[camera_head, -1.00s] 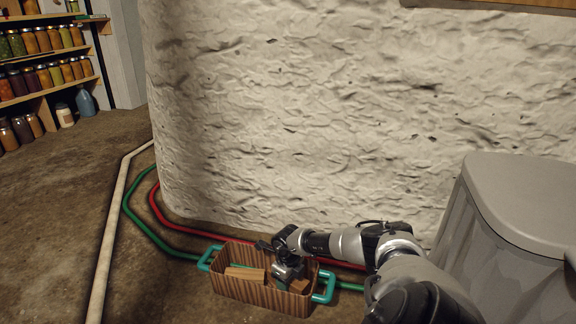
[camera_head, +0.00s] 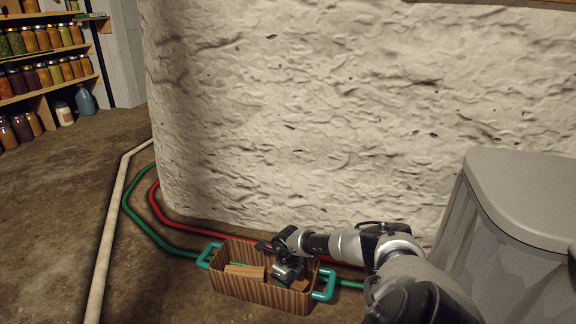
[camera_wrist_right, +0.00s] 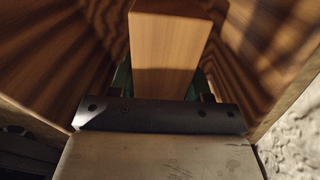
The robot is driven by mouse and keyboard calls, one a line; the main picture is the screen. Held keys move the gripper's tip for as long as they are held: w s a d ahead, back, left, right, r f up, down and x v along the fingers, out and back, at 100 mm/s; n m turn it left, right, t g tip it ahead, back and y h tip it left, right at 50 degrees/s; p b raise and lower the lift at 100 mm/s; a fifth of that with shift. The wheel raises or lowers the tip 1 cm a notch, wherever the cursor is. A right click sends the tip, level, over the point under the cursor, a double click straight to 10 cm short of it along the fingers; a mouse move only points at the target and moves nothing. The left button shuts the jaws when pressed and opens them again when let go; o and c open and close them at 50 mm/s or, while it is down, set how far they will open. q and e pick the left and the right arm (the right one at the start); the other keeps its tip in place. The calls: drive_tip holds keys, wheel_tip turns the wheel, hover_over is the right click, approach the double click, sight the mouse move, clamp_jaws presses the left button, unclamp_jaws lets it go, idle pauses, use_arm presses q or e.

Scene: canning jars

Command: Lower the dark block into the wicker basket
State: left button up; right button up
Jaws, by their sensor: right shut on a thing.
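The wicker basket (camera_head: 262,294) stands on the floor by the wall, brown striped with teal handles at both ends. My right gripper (camera_head: 288,280) reaches down into its right half; its fingertips are hidden there. In the right wrist view the gripper (camera_wrist_right: 165,90) is shut on a wooden block (camera_wrist_right: 165,45), which looks mid-brown rather than dark. The basket's striped walls (camera_wrist_right: 262,50) rise around it. Whether the block touches the basket's bottom cannot be told. My left gripper is not in view.
A lighter wooden block (camera_head: 244,272) lies in the basket's left half. Green (camera_head: 150,232) and red (camera_head: 185,226) pipes run along the wall behind the basket. A large grey bin (camera_head: 515,240) stands at the right. Open floor lies to the left, crossed by a pale pipe (camera_head: 105,245).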

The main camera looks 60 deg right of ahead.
drive_tip(key=shift+f+b, duration=1)
drive_tip(key=shift+f, duration=0.3)
idle(0.4)
drive_tip(key=o, duration=1)
drive_tip(key=shift+o, duration=0.2)
wheel_tip(320, 180, up, 11)
drive_tip(key=p, duration=0.8)
drive_tip(key=shift+f, duration=0.1)
